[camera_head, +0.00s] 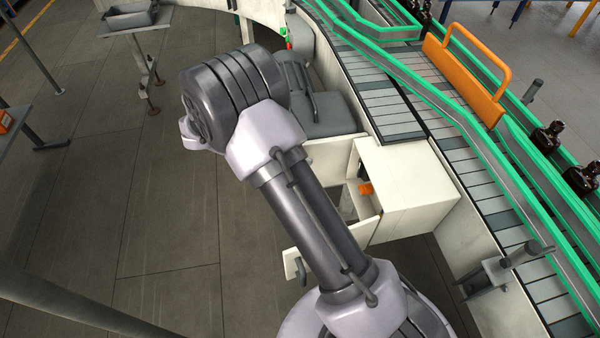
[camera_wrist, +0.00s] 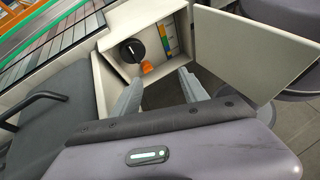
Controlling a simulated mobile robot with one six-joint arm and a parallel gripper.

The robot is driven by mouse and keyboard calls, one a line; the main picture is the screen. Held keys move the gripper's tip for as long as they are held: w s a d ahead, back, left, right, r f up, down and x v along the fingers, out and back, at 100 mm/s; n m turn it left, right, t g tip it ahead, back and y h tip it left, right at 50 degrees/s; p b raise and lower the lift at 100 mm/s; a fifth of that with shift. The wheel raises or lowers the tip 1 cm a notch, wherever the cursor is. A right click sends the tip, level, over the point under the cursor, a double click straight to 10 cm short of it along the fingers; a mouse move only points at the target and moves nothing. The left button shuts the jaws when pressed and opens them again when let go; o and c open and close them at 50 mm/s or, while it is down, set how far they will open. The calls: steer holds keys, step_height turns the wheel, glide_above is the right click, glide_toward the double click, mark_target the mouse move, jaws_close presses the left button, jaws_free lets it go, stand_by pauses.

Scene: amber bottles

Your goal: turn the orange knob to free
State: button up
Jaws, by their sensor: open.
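The orange knob (camera_head: 366,189) is a small orange piece inside an open cream cabinet box (camera_head: 410,190) beside the conveyor. In the wrist view the orange knob (camera_wrist: 147,67) sits on the box's inner panel, just below a black round dial (camera_wrist: 132,50) with a white mark. A coloured label strip (camera_wrist: 169,38) is to the right of the dial. My gripper (camera_wrist: 160,78) is open and empty, its two grey fingers pointing at the box opening below the knob. They appear apart from the knob. My gripper is hidden in the head view.
The cabinet's open door (camera_wrist: 255,48) stands right of the opening in the wrist view. A dark grey seat-like pad (camera_wrist: 55,115) lies at left. The conveyor (camera_head: 465,165) with green rails, an orange handled plate (camera_head: 465,75) and amber bottles (camera_head: 547,137) run along the right.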

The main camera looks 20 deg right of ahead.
steer(key=s+a+r+m+t+y, duration=0.3)
steer(key=s+r+m+y, duration=0.4)
steer(key=r, duration=0.4)
steer(key=shift+s+a+t+b, duration=0.3)
steer(key=shift+s+a+t, duration=0.1)
steer(key=shift+s, duration=0.35)
